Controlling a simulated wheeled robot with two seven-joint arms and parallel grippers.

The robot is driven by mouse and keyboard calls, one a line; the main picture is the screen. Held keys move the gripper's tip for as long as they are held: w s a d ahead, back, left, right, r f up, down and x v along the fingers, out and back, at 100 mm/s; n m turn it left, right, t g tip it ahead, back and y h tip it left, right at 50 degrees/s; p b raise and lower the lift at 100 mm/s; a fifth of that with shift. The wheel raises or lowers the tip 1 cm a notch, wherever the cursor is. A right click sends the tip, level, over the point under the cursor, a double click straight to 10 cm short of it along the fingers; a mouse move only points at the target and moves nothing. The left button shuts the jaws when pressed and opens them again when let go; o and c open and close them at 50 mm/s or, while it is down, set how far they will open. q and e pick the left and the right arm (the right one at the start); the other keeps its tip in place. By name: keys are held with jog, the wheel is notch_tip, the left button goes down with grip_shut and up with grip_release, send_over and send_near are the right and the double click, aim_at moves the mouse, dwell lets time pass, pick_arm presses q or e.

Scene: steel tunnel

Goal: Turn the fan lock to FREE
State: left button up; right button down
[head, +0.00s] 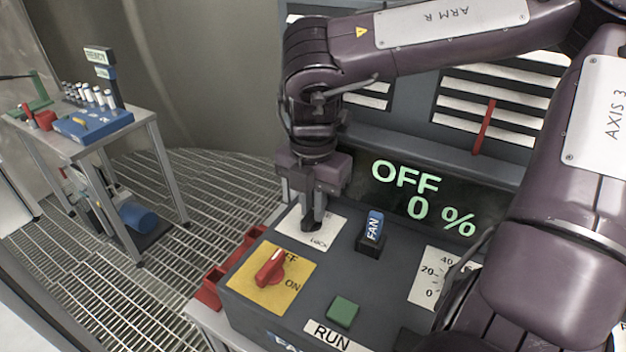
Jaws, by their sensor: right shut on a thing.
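The fan lock is on a white plate (298,228) at the back left of the dark control box, with its printed word partly readable as "LOCK". My right gripper (312,222) points down over this plate and is shut on the lock's knob. The fingers hide the knob, so I cannot tell which way it points, and the FREE mark cannot be read. My left gripper is not in view. The display (420,195) behind the box reads "OFF 0 %".
A blue FAN switch (374,225) stands just right of my right gripper. A red knob (270,268) on a yellow OFF/ON plate and a green RUN button (342,311) are nearer. A dial plate (425,280) is partly behind my arm. A side table (140,122) stands far left.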

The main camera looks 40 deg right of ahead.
aim_at(312, 210)
jog(key=shift+w+r, duration=0.1)
jog(key=shift+r, duration=0.05)
jog(key=c, duration=1.4)
grip_release()
jog(key=shift+c, duration=0.2)
notch_tip(312, 210, up, 8)
jog(key=shift+f+b, duration=0.15)
jog(key=shift+b, duration=0.15)
